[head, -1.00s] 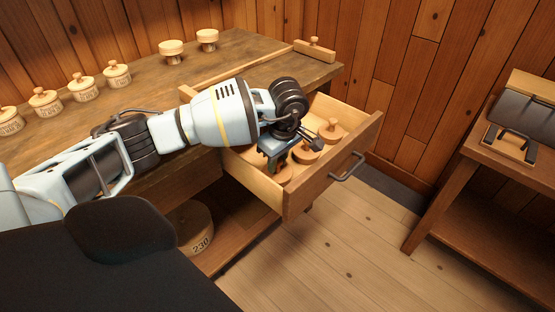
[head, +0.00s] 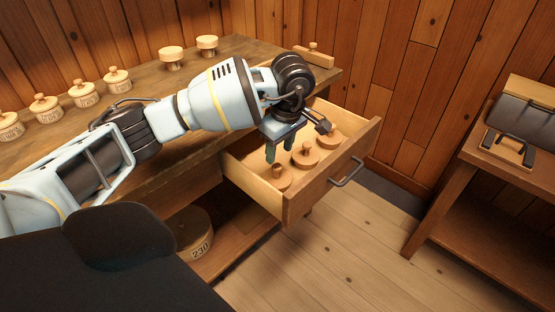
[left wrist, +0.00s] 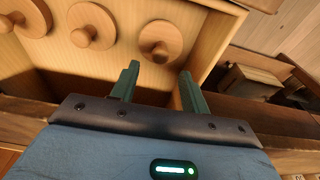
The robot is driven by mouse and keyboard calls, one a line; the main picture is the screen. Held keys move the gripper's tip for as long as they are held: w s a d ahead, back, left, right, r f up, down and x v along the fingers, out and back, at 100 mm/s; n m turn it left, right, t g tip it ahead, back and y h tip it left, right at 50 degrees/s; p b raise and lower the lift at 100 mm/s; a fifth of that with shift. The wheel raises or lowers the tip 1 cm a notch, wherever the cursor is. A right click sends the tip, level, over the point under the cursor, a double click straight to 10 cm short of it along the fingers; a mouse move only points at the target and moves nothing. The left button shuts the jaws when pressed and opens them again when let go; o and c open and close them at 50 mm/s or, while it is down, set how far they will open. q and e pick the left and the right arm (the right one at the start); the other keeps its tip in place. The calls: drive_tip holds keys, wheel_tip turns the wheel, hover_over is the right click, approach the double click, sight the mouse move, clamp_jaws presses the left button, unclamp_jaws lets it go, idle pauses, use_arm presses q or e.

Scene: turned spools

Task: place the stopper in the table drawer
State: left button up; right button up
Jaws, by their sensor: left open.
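The table drawer (head: 335,182) is pulled open. Three round wooden stoppers with knobs stand in a row in it: a near one (head: 279,180), a middle one (head: 305,157) and a far one (head: 330,140). My left gripper (head: 279,148) is above the near part of the drawer, open and empty, its fingers pointing down. In the left wrist view, the open fingers (left wrist: 158,82) are clear of the stoppers, the closest of which is just beyond them (left wrist: 161,40). My right gripper is out of view.
Labelled wooden pots (head: 84,94) line the tabletop's left side, with two knobbed pieces (head: 171,57) at the back. A round box marked 230 (head: 194,232) sits on the lower shelf. A side table (head: 468,182) stands at right, with open floor between.

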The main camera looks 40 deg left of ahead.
use_arm(q)
drive_tip(key=r, duration=0.5)
drive_tip(key=shift+d+r, duration=0.15)
drive_tip(key=shift+d, duration=0.25)
idle(0.4)
idle(0.4)
